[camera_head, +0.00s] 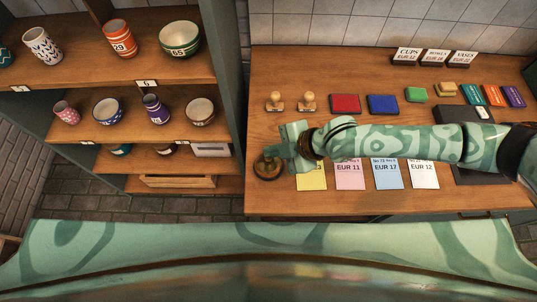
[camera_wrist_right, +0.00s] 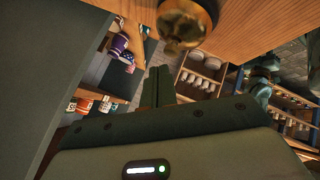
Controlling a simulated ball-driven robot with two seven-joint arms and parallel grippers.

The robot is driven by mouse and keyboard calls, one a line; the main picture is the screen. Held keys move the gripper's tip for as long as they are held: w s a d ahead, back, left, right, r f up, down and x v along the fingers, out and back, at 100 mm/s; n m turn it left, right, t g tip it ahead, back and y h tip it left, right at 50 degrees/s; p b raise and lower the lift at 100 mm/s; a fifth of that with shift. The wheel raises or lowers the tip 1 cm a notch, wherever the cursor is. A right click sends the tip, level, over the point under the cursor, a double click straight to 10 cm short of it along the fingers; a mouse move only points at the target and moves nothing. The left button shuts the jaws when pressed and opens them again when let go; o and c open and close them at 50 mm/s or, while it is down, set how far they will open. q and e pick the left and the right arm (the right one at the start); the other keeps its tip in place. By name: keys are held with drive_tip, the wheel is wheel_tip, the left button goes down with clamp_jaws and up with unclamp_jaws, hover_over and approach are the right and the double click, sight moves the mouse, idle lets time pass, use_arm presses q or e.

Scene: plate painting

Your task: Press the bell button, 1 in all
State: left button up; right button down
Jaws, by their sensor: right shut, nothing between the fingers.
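The bell (camera_head: 267,168), a round dark brass piece, stands at the front left corner of the wooden counter (camera_head: 262,198). It also shows at the top of the right wrist view (camera_wrist_right: 185,24). My right gripper (camera_head: 284,150) is right beside the bell, just to its right and slightly behind it in the head view. The gripper is shut and empty; its two fingers lie together in the right wrist view (camera_wrist_right: 156,86). The fingers appear apart from the bell there, but the exact gap is hard to judge. My left gripper does not show.
Two wooden stamps (camera_head: 292,102), a red pad (camera_head: 345,103) and a blue pad (camera_head: 382,104) lie behind my right arm. Price cards (camera_head: 387,176) lie in front of it. Shelves (camera_head: 118,78) with cups and bowls stand left of the counter.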

drive_tip(key=shift+f, duration=0.1)
idle(0.6)
drive_tip(key=shift+f, duration=0.3)
drive_tip(key=shift+f, duration=0.45)
idle(0.6)
drive_tip(key=shift+r, duration=0.1)
drive_tip(key=shift+r+p, duration=0.75)
wheel_tip(320, 180, up, 5)
drive_tip(key=p, duration=0.5)
idle(0.4)
